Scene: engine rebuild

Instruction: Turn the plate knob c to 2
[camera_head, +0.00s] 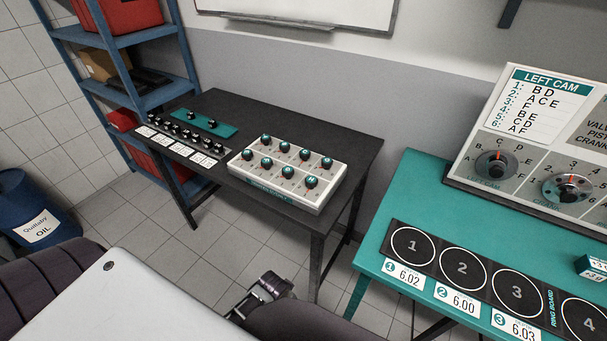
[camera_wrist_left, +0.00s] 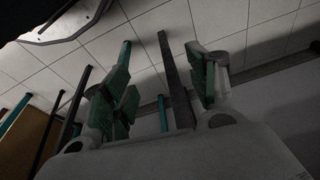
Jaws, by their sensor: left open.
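A white box (camera_head: 268,190) with two rows of teal-topped knobs sits on a black table in the head view. One knob at its near right corner (camera_head: 311,182) reads H. The other letters are too small to read, so I cannot tell which knob is c or where it points. My left gripper (camera_wrist_left: 165,95) is open and empty in the left wrist view. Its green-padded fingers stand apart over tiled floor, and no knob shows between them. My right gripper cannot be made out in either view.
The black table (camera_head: 345,142) also holds a teal plate (camera_head: 222,131) with two knobs and a strip of small knobs with cards. A teal table (camera_head: 372,268) stands at right with a ring board (camera_head: 462,268) and a dial panel (camera_head: 480,150). A blue shelf (camera_head: 163,92) stands behind.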

